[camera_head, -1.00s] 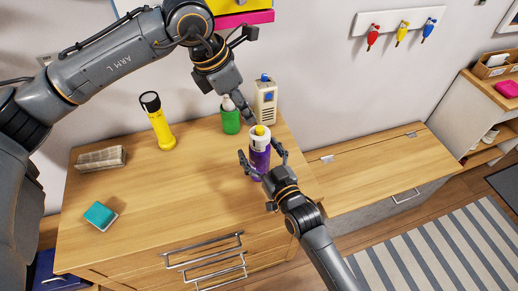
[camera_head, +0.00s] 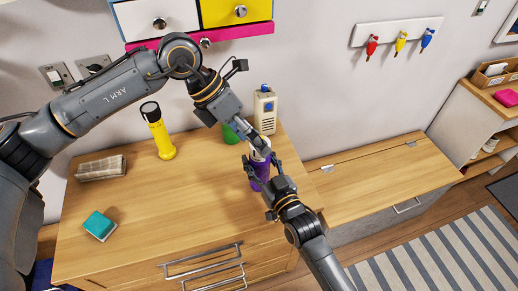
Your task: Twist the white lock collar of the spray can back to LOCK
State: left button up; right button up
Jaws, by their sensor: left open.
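The purple spray can (camera_head: 261,168) stands on the wooden cabinet top near its right edge, upright as far as I can tell. My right gripper (camera_head: 262,163) reaches in from the lower right, with one finger on each side of the can's body, closed against it. My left gripper (camera_head: 259,147) comes down from the upper left and is open, with its fingertips at the top of the can. It covers the yellow cap and most of the white collar, so the collar's setting cannot be read.
A green cup (camera_head: 229,134) and a beige boxy device (camera_head: 264,104) stand close behind the can. The cabinet's middle (camera_head: 180,205) is clear.

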pick_arm(q)
jog(key=s+d+f+n+g+h, duration=0.1)
jog(key=s+f+n+g+h, duration=0.15)
jog(key=s+n+h, duration=0.2)
jog(key=n+t+h, duration=0.5)
jog(key=n+t, duration=0.6)
jog(key=n, duration=1.9)
send_near(250, 149)
jog(key=shift+m, duration=0.25)
jog(key=x, duration=1.2)
jog(key=shift+w+d+f, duration=0.15)
jog(key=shift+w, duration=0.1)
jog(key=shift+h, duration=0.25)
jog(key=c, duration=1.2)
